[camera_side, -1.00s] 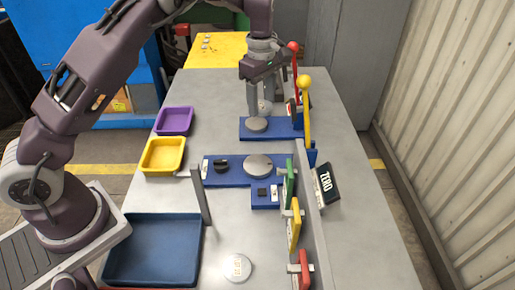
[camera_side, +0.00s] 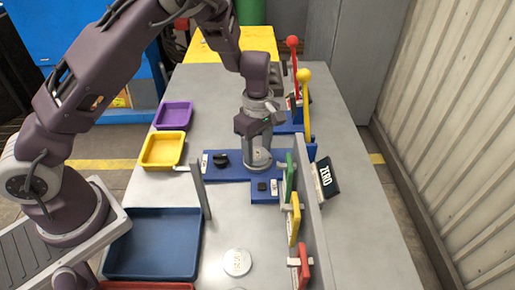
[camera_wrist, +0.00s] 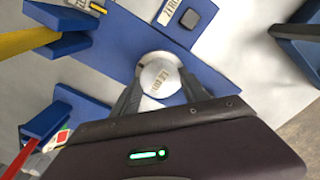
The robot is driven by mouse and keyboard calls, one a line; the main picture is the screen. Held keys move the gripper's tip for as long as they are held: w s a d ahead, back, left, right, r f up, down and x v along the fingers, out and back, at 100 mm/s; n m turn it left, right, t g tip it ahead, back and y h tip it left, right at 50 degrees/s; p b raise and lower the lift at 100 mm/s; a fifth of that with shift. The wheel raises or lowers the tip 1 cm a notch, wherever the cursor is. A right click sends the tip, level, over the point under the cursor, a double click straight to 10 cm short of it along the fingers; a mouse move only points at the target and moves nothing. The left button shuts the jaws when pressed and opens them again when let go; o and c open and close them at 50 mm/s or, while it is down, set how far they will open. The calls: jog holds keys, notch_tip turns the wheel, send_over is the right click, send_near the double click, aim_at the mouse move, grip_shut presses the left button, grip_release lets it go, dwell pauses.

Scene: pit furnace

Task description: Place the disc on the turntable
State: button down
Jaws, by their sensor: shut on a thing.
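A pale round disc (camera_wrist: 160,74) with a printed label sits between the two fingers of my gripper (camera_wrist: 161,88) in the wrist view. My gripper is shut on this disc. In the side view my gripper (camera_side: 258,152) points down over the grey turntable (camera_side: 260,168) on the blue base plate (camera_side: 228,166). My fingers and the disc hide most of the turntable. I cannot tell whether the disc touches it. A second pale labelled disc (camera_side: 238,262) lies on the table near the front.
A grey upright panel with green (camera_side: 289,173), yellow (camera_side: 294,222) and red handles stands close to the right. Red and yellow levers (camera_side: 306,105) stand behind. A thin post (camera_side: 200,188) and blue tray (camera_side: 153,245) are to the left.

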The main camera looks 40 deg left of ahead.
aim_at(257, 153)
jog(key=c, duration=0.6)
grip_release()
jog(key=shift+f, duration=0.1)
notch_tip(257, 153, up, 12)
jog(key=s+r+m+t+h, duration=0.2)
jog(key=s+r+m, duration=0.5)
jog(key=s+r, duration=0.45)
jog(key=s+m+t, duration=0.1)
jog(key=s+m, duration=0.2)
jog(key=s, duration=0.2)
jog(key=s+a+r+m+t+y, duration=0.1)
jog(key=s+m, duration=0.3)
jog(key=s, duration=0.1)
jog(key=s+a+r+m+t+y, duration=0.1)
jog(key=s+m, duration=0.3)
jog(key=s, duration=0.1)
jog(key=shift+s+a+t, duration=0.1)
jog(key=shift+a+t, duration=0.15)
jog(key=shift+t, duration=0.05)
